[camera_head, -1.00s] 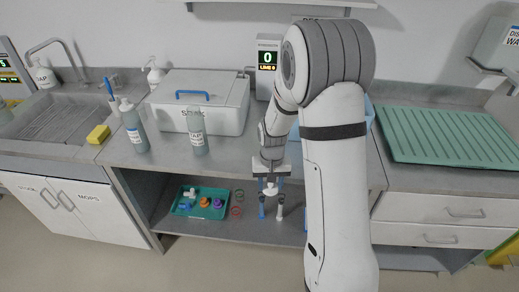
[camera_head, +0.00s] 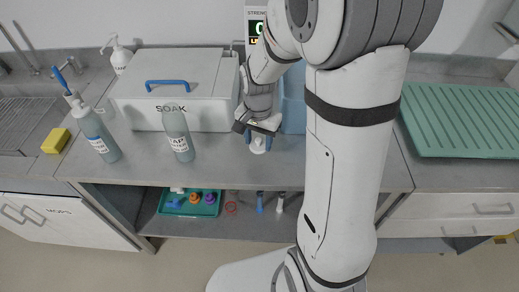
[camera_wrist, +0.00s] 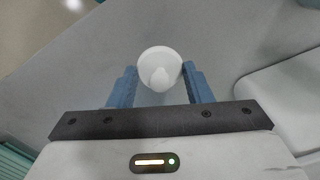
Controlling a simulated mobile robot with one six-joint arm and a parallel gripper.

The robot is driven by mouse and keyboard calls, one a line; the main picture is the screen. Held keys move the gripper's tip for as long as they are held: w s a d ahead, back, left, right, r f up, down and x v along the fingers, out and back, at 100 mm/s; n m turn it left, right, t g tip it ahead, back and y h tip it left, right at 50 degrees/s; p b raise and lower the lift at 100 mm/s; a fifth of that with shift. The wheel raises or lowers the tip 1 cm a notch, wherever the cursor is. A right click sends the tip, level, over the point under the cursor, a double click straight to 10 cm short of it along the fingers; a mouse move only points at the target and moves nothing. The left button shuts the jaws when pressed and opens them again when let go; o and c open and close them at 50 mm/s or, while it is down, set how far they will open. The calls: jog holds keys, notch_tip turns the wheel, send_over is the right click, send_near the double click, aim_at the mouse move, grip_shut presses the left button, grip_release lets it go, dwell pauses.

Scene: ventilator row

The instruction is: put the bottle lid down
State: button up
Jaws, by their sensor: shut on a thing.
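The bottle lid is a white round piece (camera_wrist: 160,68), held between the blue fingers of my gripper (camera_wrist: 160,88) in the wrist view. I cannot tell whether the lid touches the counter. A grey-green bottle labelled TAP (camera_head: 178,132) stands to the left of my gripper. A second similar bottle (camera_head: 95,132) leans in the picture farther left.
The white soak box (camera_head: 140,110) with a blue handle stands behind the bottles. A blue container (camera_head: 294,115) is behind my gripper at the right. A green ribbed mat (camera_head: 465,125) lies far right. A shelf below holds a green tray (camera_head: 178,212) with small parts.

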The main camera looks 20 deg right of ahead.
aim_at(259, 147)
jog(key=shift+f, duration=2.8)
jog(key=shift+f, duration=0.25)
jog(key=o, duration=0.9)
jog(key=shift+r, duration=0.1)
jog(key=shift+o, duration=0.2)
notch_tip(259, 147, up, 12)
jog(key=shift+s+r, duration=0.1)
jog(key=shift+r, duration=0.05)
jog(key=s+r+n+t, duration=0.1)
jog(key=s+r+n, duration=0.2)
jog(key=s, duration=0.4)
jog(key=s+r+n+t, duration=0.2)
jog(key=s+r+n, duration=0.2)
jog(key=s, duration=0.3)
jog(key=shift+d+n, duration=0.35)
jog(key=shift+n, duration=0.15)
